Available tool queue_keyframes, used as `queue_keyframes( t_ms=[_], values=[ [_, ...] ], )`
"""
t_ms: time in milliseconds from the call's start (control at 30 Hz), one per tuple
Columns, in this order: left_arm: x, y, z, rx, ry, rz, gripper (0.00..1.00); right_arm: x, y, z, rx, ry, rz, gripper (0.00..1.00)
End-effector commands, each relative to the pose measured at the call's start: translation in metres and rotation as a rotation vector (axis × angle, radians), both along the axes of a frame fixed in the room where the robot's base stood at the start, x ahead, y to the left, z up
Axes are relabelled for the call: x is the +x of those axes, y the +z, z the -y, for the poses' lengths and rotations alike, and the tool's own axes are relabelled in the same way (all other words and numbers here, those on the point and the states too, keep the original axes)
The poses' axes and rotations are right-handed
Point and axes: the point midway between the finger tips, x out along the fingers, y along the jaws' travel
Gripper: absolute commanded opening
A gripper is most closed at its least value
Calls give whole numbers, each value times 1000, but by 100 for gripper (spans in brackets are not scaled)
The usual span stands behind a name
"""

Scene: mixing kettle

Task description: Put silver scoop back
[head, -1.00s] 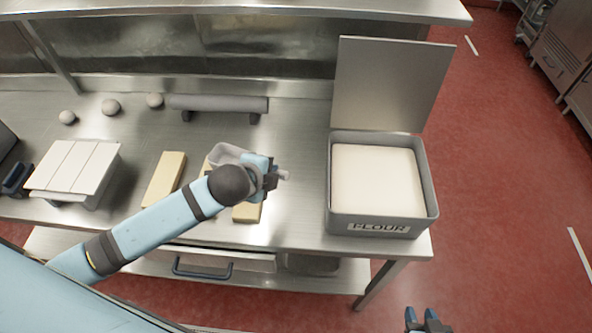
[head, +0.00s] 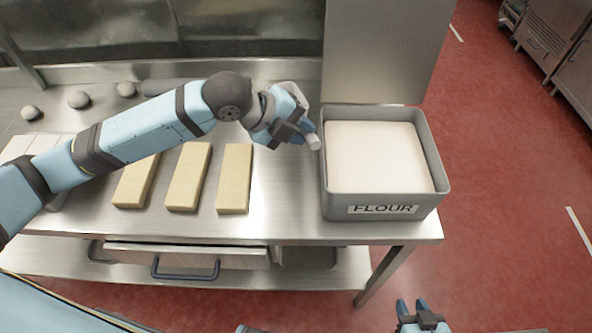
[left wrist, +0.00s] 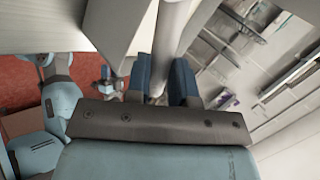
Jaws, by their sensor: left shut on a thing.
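My left gripper (head: 297,130) is shut on the silver scoop and holds it above the steel table, just left of the flour bin. In the left wrist view the scoop's pale handle (left wrist: 174,40) runs between the two blue fingers (left wrist: 162,82). The grey flour bin (head: 383,212) stands open, full of white flour (head: 375,157). My right gripper (head: 421,316) is open and empty at the bottom edge, over the floor.
Three yellow blocks (head: 235,180) lie on the table, left of the bin. Several dough balls (head: 78,99) and a grey roller (head: 160,87) are at the back. The bin's lid (head: 380,50) stands upright behind it. A drawer (head: 190,256) is below.

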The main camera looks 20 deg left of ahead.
Motion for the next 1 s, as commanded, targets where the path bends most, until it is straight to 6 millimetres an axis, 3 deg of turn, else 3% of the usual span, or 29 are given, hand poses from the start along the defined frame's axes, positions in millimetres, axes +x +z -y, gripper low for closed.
queue_keyframes(
  t_ms=[100, 333, 667, 900, 1000],
  values=[
    [-1, -35, 0, 0, 2, -8, 0, 0, 1, 1, -3, -2, 0, 38],
    [-1, -90, 0, 0, 2, -5, 0, 0, 0, 4, -7, -6, -5, 38],
    [0, -121, 0, 1, 3, -2, 0, 0, -1, 5, -8, -6, -8, 38],
    [0, -153, 0, 0, 3, -2, 0, 0, 3, 4, -6, -5, -6, 38],
    [0, -154, 0, 1, 2, 0, 0, 0, 4, 3, -5, -4, -3, 38]
  ],
)
